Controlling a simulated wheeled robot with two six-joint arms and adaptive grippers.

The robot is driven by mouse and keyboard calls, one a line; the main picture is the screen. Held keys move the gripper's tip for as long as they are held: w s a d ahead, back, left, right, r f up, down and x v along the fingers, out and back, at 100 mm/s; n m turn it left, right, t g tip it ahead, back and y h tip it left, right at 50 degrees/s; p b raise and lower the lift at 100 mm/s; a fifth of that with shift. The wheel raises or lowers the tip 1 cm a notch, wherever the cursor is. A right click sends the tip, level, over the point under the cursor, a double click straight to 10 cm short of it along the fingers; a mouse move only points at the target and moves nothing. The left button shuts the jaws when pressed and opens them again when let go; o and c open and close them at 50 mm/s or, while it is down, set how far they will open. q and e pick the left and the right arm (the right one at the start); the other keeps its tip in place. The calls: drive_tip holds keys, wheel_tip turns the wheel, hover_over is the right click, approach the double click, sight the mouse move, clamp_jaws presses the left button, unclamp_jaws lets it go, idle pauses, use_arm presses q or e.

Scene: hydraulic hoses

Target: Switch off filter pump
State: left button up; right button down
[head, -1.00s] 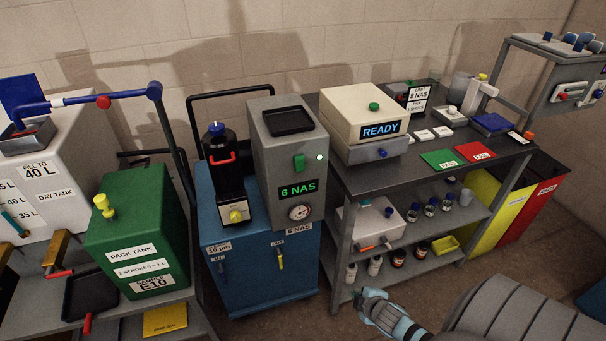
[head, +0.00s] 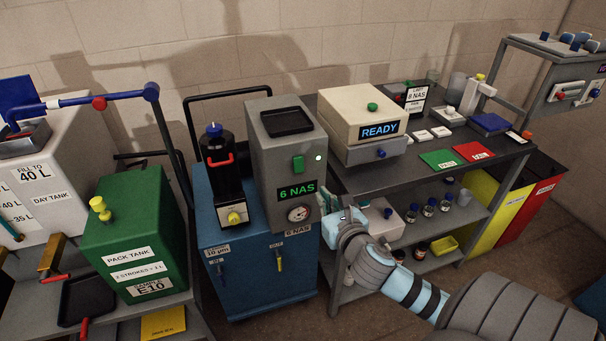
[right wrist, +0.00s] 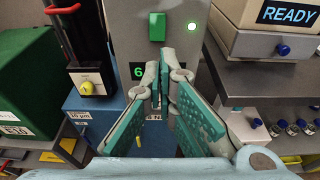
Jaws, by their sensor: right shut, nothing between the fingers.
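The filter pump unit is a blue cart (head: 240,275) with a grey box (head: 263,135) on top. The box has a green switch (head: 298,164), a small lit lamp (head: 318,157), a green "6 NAS" display (head: 297,191) and a round gauge (head: 298,213). My left gripper is not in view.
A black filter housing with a yellow knob (head: 233,217) stands left of the box. A bench (head: 450,178) with the "READY" instrument (head: 362,112) is close on the right, bottles on its shelves. A green pack tank (head: 135,240) is at left.

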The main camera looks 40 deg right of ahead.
sight(301, 169)
drive_tip(key=b+x, duration=0.1)
drive_tip(key=x, duration=1.3)
drive_tip(key=shift+b, duration=0.35)
